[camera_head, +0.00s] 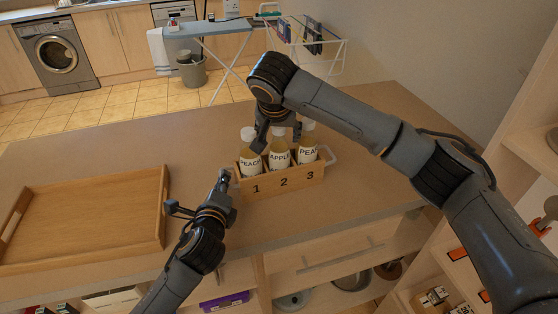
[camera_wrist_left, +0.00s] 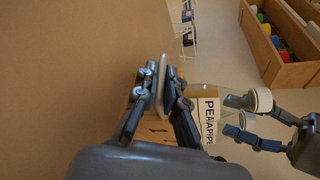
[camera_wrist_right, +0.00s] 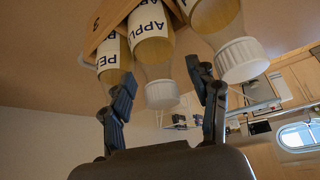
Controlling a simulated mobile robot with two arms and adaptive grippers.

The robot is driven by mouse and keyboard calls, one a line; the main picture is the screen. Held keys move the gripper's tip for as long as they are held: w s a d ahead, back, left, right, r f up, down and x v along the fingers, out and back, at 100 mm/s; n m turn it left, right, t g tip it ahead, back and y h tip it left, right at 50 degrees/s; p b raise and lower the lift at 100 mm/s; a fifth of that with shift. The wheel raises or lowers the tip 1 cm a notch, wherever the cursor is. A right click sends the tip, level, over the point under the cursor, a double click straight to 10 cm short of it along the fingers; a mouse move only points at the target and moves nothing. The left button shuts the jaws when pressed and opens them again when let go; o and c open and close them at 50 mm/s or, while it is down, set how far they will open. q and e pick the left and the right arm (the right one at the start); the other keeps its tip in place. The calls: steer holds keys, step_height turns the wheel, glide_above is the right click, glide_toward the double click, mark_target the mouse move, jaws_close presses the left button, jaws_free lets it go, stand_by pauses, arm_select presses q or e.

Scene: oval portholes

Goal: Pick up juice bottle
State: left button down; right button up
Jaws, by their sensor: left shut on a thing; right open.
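A wooden crate (camera_head: 290,185) marked 1, 2, 3 stands on the counter with three white-capped juice bottles upright in its slots. The peach bottle (camera_head: 249,160) is in slot 1 and the apple bottle (camera_head: 279,158) in slot 2. The third bottle (camera_head: 307,152) is in slot 3; its label is partly hidden. My left gripper (camera_head: 226,180) is shut on the crate's pale left handle (camera_wrist_left: 163,88). My right gripper (camera_head: 279,127) is open above the crate. In the right wrist view the apple bottle's cap (camera_wrist_right: 162,94) shows between its fingers.
An empty wooden tray (camera_head: 90,218) lies on the counter at left. The counter behind the crate is clear. Shelves (camera_head: 530,150) stand at the right. A drying rack (camera_head: 305,38) and ironing board (camera_head: 210,28) are beyond the counter.

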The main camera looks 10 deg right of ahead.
arm_select(q)
steer(key=shift+f, duration=0.1)
arm_select(e)
jaws_close()
steer(key=shift+r, duration=0.1)
step_height(320, 180, up, 18)
stand_by(0.6)
stand_by(0.4)
arm_select(q)
steer(key=c, duration=1.4)
jaws_free()
steer(key=shift+o, duration=0.2)
steer(key=shift+s, duration=0.1)
